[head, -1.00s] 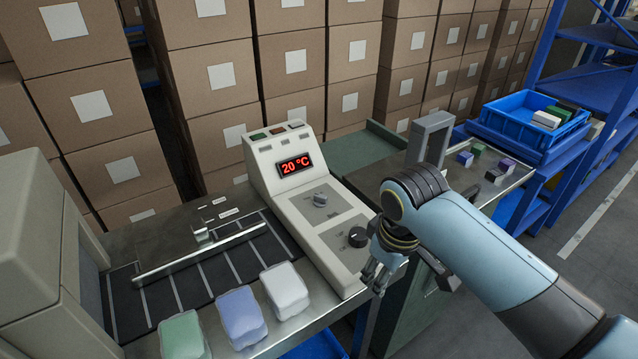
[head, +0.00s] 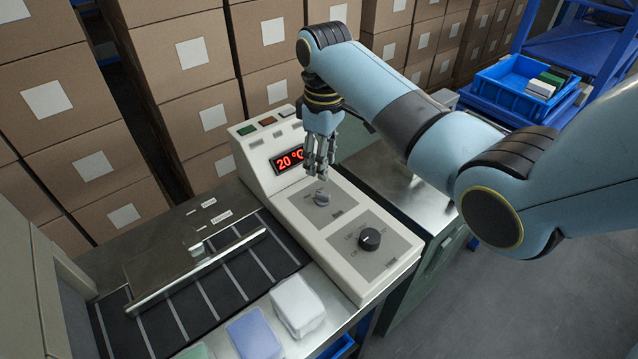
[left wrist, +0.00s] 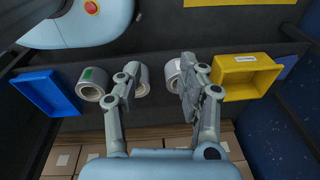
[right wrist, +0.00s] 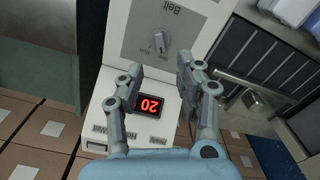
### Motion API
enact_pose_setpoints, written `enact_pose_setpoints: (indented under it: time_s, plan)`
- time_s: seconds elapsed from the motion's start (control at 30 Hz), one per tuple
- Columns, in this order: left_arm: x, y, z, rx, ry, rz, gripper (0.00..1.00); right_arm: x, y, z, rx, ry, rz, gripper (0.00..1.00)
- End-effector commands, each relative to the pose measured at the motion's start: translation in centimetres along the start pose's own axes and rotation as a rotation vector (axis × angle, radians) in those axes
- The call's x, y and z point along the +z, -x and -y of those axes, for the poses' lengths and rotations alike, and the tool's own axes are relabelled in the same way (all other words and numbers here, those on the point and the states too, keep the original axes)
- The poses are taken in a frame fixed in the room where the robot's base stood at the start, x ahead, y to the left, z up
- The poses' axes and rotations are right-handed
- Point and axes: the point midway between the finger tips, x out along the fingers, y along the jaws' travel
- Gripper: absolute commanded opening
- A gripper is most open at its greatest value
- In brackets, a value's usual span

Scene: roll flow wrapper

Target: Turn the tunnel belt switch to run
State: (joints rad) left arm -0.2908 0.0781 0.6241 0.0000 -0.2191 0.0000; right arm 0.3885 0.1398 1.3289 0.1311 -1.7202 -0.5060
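The cream control panel (head: 385,282) carries a grey belt switch knob (head: 322,198) on a grey plate. In the right wrist view the knob (right wrist: 161,42) shows beneath an upside-down "Belt" label, its pointer slanting; the small position labels are hard to read. My right gripper (head: 320,174) hangs just above the knob, apart from it as far as I can tell. In the right wrist view its fingers (right wrist: 160,70) are spread and empty. My left gripper (left wrist: 158,68) is open and empty, away from the panel and outside the head view.
In the left wrist view, rolls (left wrist: 89,85), a blue bin (left wrist: 45,90) and a yellow bin (left wrist: 243,76) surround the left gripper.

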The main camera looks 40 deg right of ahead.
Motion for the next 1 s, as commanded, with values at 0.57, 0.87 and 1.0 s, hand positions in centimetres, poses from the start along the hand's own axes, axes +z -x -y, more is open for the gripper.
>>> enact_pose_setpoints:
  time_s: [0.57, 0.87, 1.0]
  plan:
    - [0.5, -0.5, 0.0, -0.001, -0.001, 0.005, 0.4, 0.0, -8.4, 0.0, 0.001, -0.001, -0.002, 0.36]
    - [0.4, -0.5, 0.1, -0.002, -0.001, 0.005, 0.4, 0.0, -8.5, 0.0, 0.001, -0.001, -0.002, 0.29]
    - [0.9, -0.5, 0.1, -0.002, -0.001, 0.012, 0.4, 0.0, -8.5, 0.0, 0.001, -0.001, -0.002, 0.11]
